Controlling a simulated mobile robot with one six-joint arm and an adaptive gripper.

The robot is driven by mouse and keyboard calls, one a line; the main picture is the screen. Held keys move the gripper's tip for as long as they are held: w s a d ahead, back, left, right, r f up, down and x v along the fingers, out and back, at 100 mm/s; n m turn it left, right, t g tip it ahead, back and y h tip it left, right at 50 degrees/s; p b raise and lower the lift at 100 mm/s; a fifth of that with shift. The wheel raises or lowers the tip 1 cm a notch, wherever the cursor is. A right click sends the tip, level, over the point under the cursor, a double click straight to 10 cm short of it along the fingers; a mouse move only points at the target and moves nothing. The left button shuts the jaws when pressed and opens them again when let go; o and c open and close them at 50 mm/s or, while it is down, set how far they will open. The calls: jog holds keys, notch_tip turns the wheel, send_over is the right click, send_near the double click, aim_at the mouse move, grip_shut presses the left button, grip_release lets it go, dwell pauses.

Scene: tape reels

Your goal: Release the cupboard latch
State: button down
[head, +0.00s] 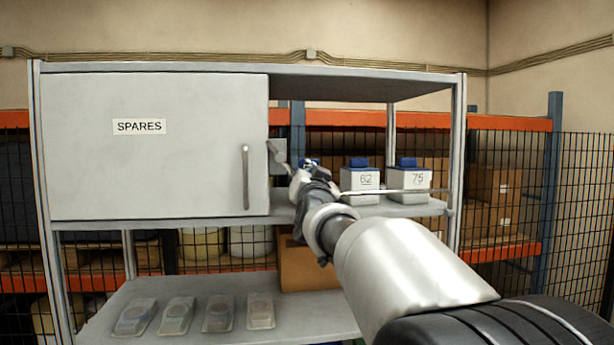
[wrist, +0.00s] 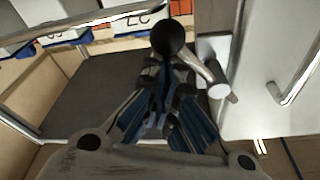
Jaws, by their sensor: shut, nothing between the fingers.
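The grey cupboard door (head: 150,150), labelled SPARES, is closed and has a vertical bar handle (head: 246,176). The latch (head: 277,151) sits just right of the door edge, with a metal lever slanting down to the right. In the wrist view the latch lever (wrist: 207,68) runs from a metal pivot to a dark round knob (wrist: 168,36). My gripper (head: 297,174) is at the lever's lower end and covers it in the head view. In the wrist view my gripper (wrist: 165,64) is shut and empty, its tips just below the knob. I cannot tell whether they touch it.
Several clear packs (head: 218,314) and a cardboard box (head: 305,268) are on the lower shelf. A shelf post (head: 457,150) stands at the right.

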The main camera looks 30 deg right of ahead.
jog(key=f+m, duration=0.1)
jog(key=m, duration=0.1)
jog(key=a+m, duration=0.1)
jog(key=m, duration=0.1)
jog(key=a+f+m+g+h+p, duration=0.1)
jog(key=shift+w+a+f+m, duration=0.2)
jog(key=shift+w+f+m, duration=0.15)
jog(key=shift+m, duration=0.05)
jog(key=shift+a, duration=0.1)
dwell(0.4)
notch_tip(320, 180, up, 3)
jog(key=d+p, duration=0.2)
jog(key=d, duration=0.1)
jog(key=b+v, duration=0.2)
jog(key=v, duration=0.8)
jog(key=shift+s+f, duration=0.2)
